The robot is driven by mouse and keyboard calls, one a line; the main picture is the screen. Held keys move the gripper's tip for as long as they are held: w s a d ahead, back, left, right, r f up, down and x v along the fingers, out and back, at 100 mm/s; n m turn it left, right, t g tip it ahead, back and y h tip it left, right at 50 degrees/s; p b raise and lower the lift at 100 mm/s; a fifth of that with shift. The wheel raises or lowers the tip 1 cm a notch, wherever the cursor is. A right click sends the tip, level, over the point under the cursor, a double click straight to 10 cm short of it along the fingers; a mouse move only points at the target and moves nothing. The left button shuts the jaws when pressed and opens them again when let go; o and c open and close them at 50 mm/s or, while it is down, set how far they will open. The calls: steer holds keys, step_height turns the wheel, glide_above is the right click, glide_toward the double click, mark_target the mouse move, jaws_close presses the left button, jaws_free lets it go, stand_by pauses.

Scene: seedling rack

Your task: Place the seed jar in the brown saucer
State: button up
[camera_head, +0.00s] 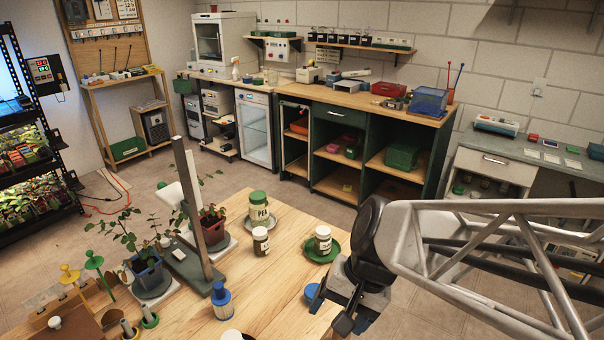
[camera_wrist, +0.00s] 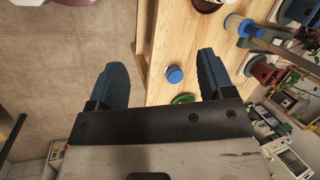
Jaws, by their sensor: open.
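My gripper (camera_head: 331,311) is open and empty, at the table's right edge. In the wrist view a blue-lidded jar (camera_wrist: 174,74) lies between the open fingers (camera_wrist: 160,72), below them and apart. A white-lidded jar (camera_head: 323,239) stands on a green saucer (camera_head: 316,256). A dark jar with a pale lid (camera_head: 261,241) stands left of it. A green-lidded, labelled jar (camera_head: 259,206) stands on a pale saucer behind. A brown dish (camera_wrist: 205,7) is cut off at the wrist view's top edge.
A blue bottle-like item (camera_head: 221,300) stands left of my gripper on the wooden table (camera_head: 270,290). A grey post (camera_head: 199,210) and potted plants (camera_head: 146,270) fill the left side. The table between the blue item and the jars is clear.

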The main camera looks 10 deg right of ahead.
steer(key=s+d+r+n+t+h, duration=0.1)
steer(key=d+r+n+t+h, duration=0.1)
steer(key=d+r+n+h, duration=0.2)
step_height(320, 180, up, 3)
steer(key=d, duration=0.2)
steer(key=shift+d+r+t, duration=0.2)
steer(key=shift+d+t, duration=0.1)
